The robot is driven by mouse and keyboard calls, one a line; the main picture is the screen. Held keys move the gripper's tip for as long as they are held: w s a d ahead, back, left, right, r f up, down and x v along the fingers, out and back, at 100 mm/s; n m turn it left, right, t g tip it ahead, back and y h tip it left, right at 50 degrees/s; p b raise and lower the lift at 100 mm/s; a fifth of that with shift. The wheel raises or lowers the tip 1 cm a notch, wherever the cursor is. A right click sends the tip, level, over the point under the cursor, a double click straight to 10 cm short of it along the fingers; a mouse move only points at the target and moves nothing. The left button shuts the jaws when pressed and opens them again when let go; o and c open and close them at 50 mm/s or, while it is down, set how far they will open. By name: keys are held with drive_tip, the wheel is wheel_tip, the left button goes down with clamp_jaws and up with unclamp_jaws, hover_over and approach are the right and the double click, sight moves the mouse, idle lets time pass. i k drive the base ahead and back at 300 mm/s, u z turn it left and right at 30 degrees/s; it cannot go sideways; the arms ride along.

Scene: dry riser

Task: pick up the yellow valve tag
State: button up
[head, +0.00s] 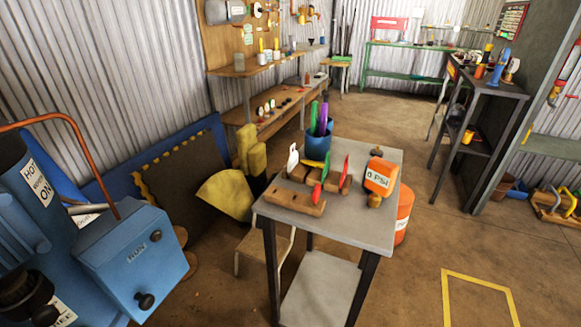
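I cannot make out a yellow valve tag for certain. My gripper is not in view.
An orange gauge box (380,177) marked "0 PSI" and a small brass-coloured piece (374,200) sit at the table's right. A blue machine (145,255) fills the left foreground. A yellow folded piece (228,193) stands left of the table. Floor at right is open around a yellow outline (480,282).

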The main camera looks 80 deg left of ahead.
sight(315, 165)
drive_tip(key=u, duration=1.65)
drive_tip(key=i, duration=0.7)
drive_tip(key=u, duration=2.75)
